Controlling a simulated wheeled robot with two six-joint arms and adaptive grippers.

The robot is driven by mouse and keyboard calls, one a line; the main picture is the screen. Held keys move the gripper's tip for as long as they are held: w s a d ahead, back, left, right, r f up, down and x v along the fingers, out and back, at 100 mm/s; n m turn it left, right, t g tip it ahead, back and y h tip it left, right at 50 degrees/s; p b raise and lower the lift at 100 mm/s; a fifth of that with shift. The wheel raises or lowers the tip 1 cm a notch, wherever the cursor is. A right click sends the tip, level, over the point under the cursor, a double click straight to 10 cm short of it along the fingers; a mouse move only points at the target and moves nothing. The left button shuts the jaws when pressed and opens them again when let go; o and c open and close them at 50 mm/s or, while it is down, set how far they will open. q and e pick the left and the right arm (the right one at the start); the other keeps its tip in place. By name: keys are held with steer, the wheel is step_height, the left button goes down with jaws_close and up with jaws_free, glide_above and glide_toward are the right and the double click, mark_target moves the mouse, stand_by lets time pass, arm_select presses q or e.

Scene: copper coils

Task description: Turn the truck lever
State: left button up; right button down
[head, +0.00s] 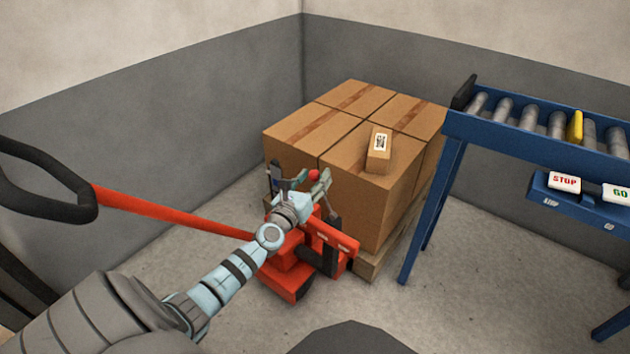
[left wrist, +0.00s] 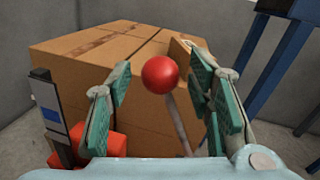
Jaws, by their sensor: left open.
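The truck lever is a thin grey rod topped by a red ball knob (head: 314,175), which also shows in the left wrist view (left wrist: 160,74). It rises from the red pallet truck (head: 289,281). My left gripper (head: 300,181) is open at the truck's head. In the left wrist view, its teal-padded fingers (left wrist: 158,88) stand on either side of the knob, with gaps showing on both sides. Whether the knob lies fully between the pads in depth is hard to tell. The lever's lower end is hidden. My right gripper is not in view.
Stacked cartons (head: 365,205), with a small labelled box (head: 379,160) on top, rest on a wooden pallet (head: 372,264). The truck's red tow bar (head: 165,214) ends in a black loop handle (head: 84,206) at left. A blue roller conveyor (head: 455,128) stands right. Floor between is clear.

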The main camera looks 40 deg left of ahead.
arm_select(q)
steer(key=shift+w, duration=0.45)
jaws_close()
